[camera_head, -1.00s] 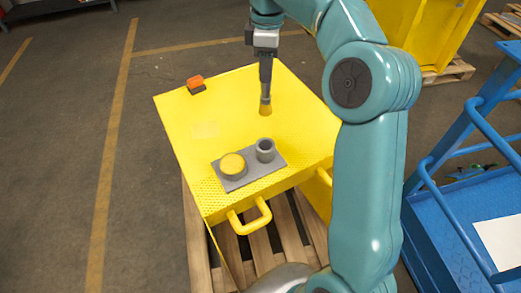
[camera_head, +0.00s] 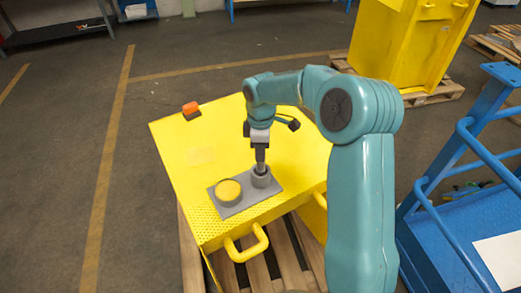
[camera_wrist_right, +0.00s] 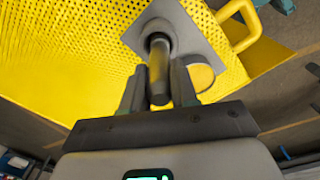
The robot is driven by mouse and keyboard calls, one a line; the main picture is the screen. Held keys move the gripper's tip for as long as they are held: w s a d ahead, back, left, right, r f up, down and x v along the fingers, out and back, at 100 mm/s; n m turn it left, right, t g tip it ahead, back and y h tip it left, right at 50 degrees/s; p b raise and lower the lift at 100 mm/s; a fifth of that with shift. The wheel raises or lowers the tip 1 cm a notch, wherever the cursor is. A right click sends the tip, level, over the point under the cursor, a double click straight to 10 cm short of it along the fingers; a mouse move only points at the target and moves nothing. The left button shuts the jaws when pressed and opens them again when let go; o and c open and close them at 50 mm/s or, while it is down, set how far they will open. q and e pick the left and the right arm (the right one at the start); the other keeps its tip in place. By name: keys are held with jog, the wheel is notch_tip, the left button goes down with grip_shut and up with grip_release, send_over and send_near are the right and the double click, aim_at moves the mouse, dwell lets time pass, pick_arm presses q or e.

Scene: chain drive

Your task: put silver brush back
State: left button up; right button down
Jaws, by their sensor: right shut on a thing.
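The brush (camera_wrist_right: 158,72) shows as a dark grey handle in the right wrist view. Its lower end is inside the round opening of the grey cup (camera_head: 261,181), and its bristles are hidden there. The cup stands on the grey holder plate (camera_head: 238,206) on the yellow box top, next to a round yellow-topped piece (camera_head: 228,190). My right gripper (camera_head: 261,157) is directly above the cup, shut on the brush handle, with fingers on both sides of it in the wrist view (camera_wrist_right: 158,90). My left gripper is out of view.
A yellow handle (camera_head: 247,246) sticks out at the front. A blue railed cart (camera_head: 470,210) stands at the right. The box top's left side is clear.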

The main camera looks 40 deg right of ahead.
jog(key=shift+w+f, duration=0.1)
jog(key=shift+f, duration=0.4)
jog(key=shift+w+f, duration=0.15)
jog(key=shift+s, duration=0.2)
jog(key=c, duration=1.2)
grip_release()
jog(key=o, duration=0.3)
jog(key=shift+w+f, duration=0.1)
jog(key=shift+o, duration=0.2)
jog(key=shift+w, duration=0.1)
